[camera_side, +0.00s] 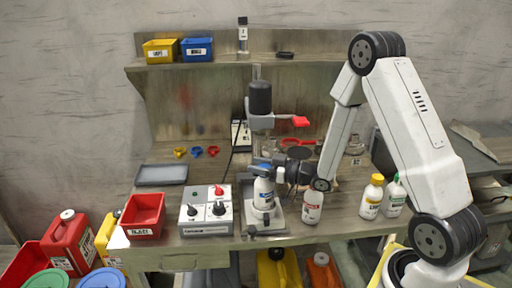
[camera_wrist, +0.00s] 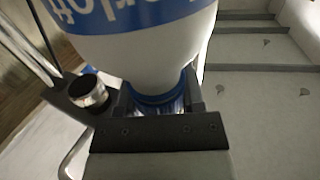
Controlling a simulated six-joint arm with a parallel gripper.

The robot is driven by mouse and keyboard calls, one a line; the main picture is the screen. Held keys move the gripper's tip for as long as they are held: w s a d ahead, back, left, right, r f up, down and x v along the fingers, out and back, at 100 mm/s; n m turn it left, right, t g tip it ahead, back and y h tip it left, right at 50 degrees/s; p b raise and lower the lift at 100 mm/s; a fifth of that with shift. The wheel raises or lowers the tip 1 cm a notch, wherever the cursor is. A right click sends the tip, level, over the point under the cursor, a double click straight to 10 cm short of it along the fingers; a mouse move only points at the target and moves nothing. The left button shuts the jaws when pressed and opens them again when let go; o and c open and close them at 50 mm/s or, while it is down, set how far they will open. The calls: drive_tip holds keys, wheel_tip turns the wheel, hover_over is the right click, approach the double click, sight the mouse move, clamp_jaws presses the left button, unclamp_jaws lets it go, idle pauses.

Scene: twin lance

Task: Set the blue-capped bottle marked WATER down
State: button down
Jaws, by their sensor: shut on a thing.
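The white bottle with a blue cap and blue label (camera_side: 263,196) is upright at the front of the bench, at the grey base of the drill-press-like stand. I cannot tell whether its bottom touches that base. In the wrist view the bottle (camera_wrist: 150,50) fills the top of the picture, its label lettering upside down and cut off. My gripper (camera_side: 268,168) is shut on the neck and cap of the bottle; the wrist view shows the blue cap between the fingers (camera_wrist: 160,100).
A white bottle with a red label (camera_side: 312,207) stands close on the right. A yellow-capped bottle (camera_side: 371,198) and a green-capped bottle (camera_side: 394,197) are farther right. A control box (camera_side: 206,212) and a red bin (camera_side: 144,217) are on the left. The stand's black-topped column (camera_side: 260,98) rises behind.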

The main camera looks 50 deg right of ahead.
drive_tip(key=shift+c, duration=1)
unclamp_jaws()
drive_tip(key=shift+f, duration=0.1)
drive_tip(key=v, duration=1.2)
drive_tip(key=shift+w, duration=0.15)
